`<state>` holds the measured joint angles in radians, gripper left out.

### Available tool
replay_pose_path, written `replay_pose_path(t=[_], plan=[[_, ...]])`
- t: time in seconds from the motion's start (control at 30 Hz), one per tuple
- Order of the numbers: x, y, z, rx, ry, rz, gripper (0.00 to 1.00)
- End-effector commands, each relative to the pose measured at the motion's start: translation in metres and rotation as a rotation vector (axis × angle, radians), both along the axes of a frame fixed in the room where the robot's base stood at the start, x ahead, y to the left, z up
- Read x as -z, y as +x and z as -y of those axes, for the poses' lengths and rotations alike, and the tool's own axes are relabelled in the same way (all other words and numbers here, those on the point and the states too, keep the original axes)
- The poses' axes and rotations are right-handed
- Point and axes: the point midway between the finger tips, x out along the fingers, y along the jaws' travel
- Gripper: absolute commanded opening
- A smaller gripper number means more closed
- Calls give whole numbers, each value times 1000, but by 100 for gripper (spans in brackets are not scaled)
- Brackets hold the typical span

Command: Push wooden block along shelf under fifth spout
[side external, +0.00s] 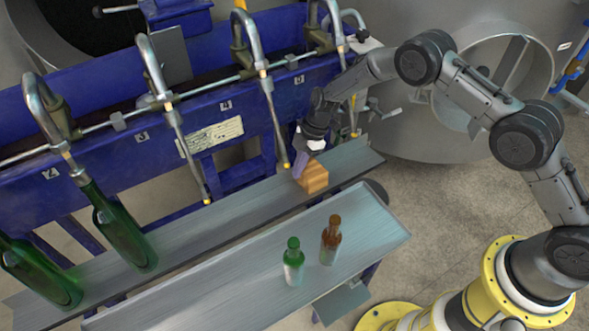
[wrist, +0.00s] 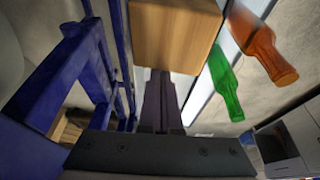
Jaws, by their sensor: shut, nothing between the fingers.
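The wooden block (side external: 314,178) sits on the upper grey shelf (side external: 230,212), near its right end. It fills the top middle of the wrist view (wrist: 172,35). My gripper (side external: 298,170) is shut and empty, low over the shelf at the block's left side. In the wrist view its fingertips (wrist: 160,74) meet the block's near edge; they look touching or almost so. Several spouts hang from the blue frame; one spout tip (side external: 285,163) is just left of my gripper, another (side external: 354,134) is behind and right of the block. I cannot tell which is fifth.
Large green bottles stand at the shelf's left, one (side external: 122,238) under a spout, another (side external: 42,276) further left. A small green bottle (side external: 293,262) and a brown bottle (side external: 331,242) stand on the lower front shelf (side external: 215,290). The upper shelf is clear between the large bottles and my gripper.

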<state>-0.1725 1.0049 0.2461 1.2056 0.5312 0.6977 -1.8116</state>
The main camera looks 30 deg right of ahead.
Motion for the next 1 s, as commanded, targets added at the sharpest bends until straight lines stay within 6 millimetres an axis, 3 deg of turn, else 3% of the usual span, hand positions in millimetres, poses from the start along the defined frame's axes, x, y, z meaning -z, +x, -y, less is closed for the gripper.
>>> replay_pose_path(t=[0.17,0.67,0.83,1.0], plan=[[-4,1,1,0,0,1,0],[-67,0,23,0,0,1,0],[-64,-10,25,-84,-41,2,0],[-46,-34,31,-330,-153,13,0]])
